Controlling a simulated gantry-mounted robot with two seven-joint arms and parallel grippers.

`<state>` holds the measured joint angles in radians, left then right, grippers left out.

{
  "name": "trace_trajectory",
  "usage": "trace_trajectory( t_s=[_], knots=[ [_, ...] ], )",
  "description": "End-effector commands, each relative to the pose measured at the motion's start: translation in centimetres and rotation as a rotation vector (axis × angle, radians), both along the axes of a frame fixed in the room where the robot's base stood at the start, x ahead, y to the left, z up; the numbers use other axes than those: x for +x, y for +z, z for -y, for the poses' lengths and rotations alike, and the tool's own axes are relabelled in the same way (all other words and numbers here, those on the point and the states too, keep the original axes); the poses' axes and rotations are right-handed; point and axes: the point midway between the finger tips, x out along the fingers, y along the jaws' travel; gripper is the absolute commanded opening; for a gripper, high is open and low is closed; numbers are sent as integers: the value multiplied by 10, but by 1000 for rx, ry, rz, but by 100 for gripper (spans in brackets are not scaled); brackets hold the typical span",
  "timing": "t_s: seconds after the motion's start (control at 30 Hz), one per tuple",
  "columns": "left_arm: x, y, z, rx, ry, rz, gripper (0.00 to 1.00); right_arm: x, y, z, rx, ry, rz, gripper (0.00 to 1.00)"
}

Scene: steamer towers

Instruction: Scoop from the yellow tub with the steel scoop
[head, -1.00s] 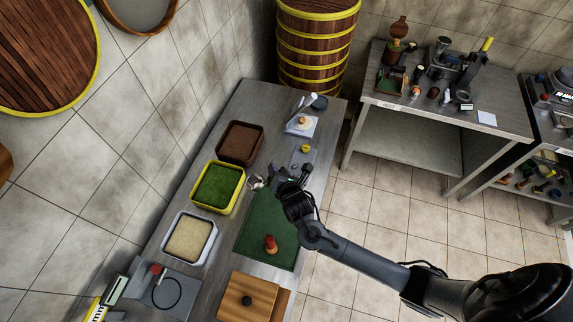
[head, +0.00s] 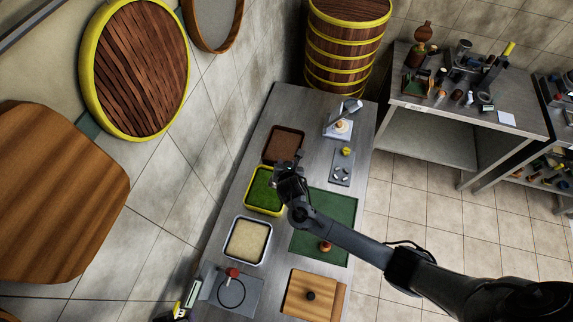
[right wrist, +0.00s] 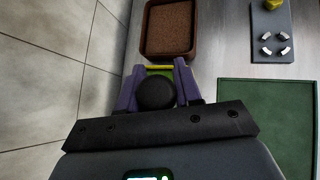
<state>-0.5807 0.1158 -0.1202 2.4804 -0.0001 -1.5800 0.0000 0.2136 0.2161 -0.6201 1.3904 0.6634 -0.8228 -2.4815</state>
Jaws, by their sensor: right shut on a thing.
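The yellow tub (head: 262,211) with green filling stands on the steel table between a brown-filled tray and a pale-filled tub. My right gripper (head: 283,172) is over its upper right part and hides that corner. In the right wrist view, the right gripper (right wrist: 156,88) is shut on the steel scoop, whose dark round handle end (right wrist: 155,93) shows between the purple fingers. The scoop's bowl is hidden, so I cannot tell whether it touches the filling. A strip of the tub's yellow rim (right wrist: 158,68) shows beyond the fingers. My left gripper is not in view.
The brown tray (head: 301,132) stands just behind and the pale tub (head: 265,254) just in front. A green mat (head: 340,208) with a wood-handled tool (head: 325,247) lies to the right. The tiled wall runs along the left.

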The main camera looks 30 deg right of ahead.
Motion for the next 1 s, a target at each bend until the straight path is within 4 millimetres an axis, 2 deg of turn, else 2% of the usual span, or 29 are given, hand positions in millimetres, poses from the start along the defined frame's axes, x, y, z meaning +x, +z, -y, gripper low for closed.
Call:
trace_trajectory(
  t_s=[0.4, 1.0],
  knots=[
    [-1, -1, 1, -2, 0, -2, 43, 1, 2, 0, -3, 5, 5, 0],
    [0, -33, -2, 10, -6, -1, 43, 14, -47, -13, 0, 3, 4, 0]
  ],
)
